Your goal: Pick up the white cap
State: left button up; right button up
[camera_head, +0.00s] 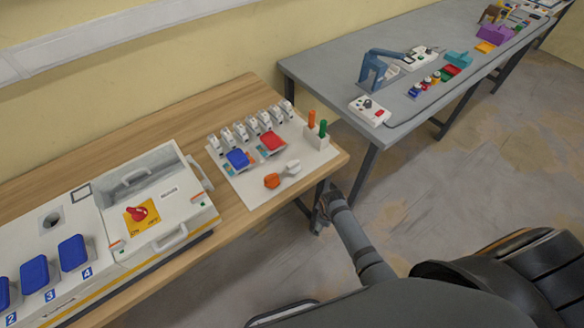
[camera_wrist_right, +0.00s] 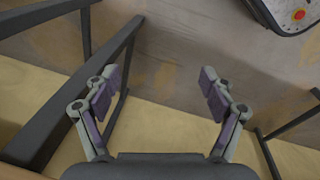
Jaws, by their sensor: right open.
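A small white cap (camera_head: 293,167) lies on the white board (camera_head: 245,190) near the front right of the wooden table, just right of an orange cap (camera_head: 272,180). My right gripper (camera_head: 323,207) is off the table's front edge, to the right of and below the white cap in the head view, and apart from it. In the right wrist view my right gripper (camera_wrist_right: 158,80) is open with nothing between its fingers; floor and table legs show beyond it. The white cap is not seen in the right wrist view. My left gripper is not in view.
The board also carries blue (camera_head: 238,159) and red (camera_head: 272,142) socket lids, a row of grey-white parts and a holder (camera_head: 318,138) with orange and green sticks. A large white socket box (camera_head: 150,205) stands to the left. A grey table (camera_head: 330,75) is at the back right.

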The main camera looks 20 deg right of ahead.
jog(key=w+a+r+n, duration=0.15)
jog(key=w+r, duration=0.25)
jog(key=r, duration=0.5)
jog(key=w+r+n, duration=0.3)
jog(key=r, duration=0.7)
jog(key=n+g, duration=0.1)
jog(key=n, duration=0.9)
send_near(293, 163)
jog(key=w, duration=0.1)
jog(key=shift+y, duration=0.3)
jog(key=f, duration=0.5)
jog(key=shift+d+f, duration=0.15)
jog(key=shift+d, duration=0.05)
jog(key=f, duration=0.1)
jog(key=f+p, duration=0.1)
jog(key=f, duration=0.1)
jog(key=s+f, duration=0.1)
jog(key=f, duration=0.1)
jog(key=shift+d, duration=0.1)
jog(key=shift+w+f, duration=0.1)
jog(key=shift+w, duration=0.05)
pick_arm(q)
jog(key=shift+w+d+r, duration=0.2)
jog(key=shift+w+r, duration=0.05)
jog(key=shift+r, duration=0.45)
pick_arm(e)
jog(key=c, duration=1.2)
